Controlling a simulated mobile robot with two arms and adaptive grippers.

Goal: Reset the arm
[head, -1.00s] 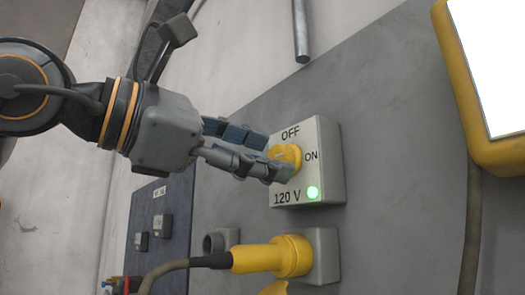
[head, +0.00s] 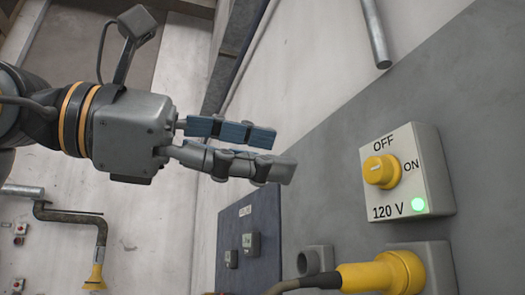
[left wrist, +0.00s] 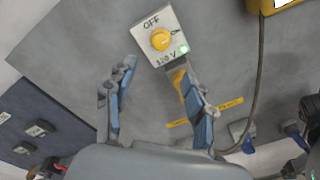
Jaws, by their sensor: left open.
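My left gripper (head: 283,152) is open and empty in the head view, to the left of the switch box and apart from it. In the left wrist view its two fingers (left wrist: 168,75) stand apart, with the switch box beyond them. The grey switch box (head: 436,172) is marked OFF, ON and 120 V, and it also shows in the left wrist view (left wrist: 146,42). Its yellow knob (head: 382,171) is uncovered. A green light (head: 418,204) glows on the box. My right gripper is not in view.
A yellow plug (head: 380,275) sits in a socket below the box, with a cable leading left. A dark blue panel (head: 262,234) with small switches is at lower left of the box. A metal pipe (head: 376,34) is above. A bent pipe with a yellow funnel (head: 96,272) is at far left.

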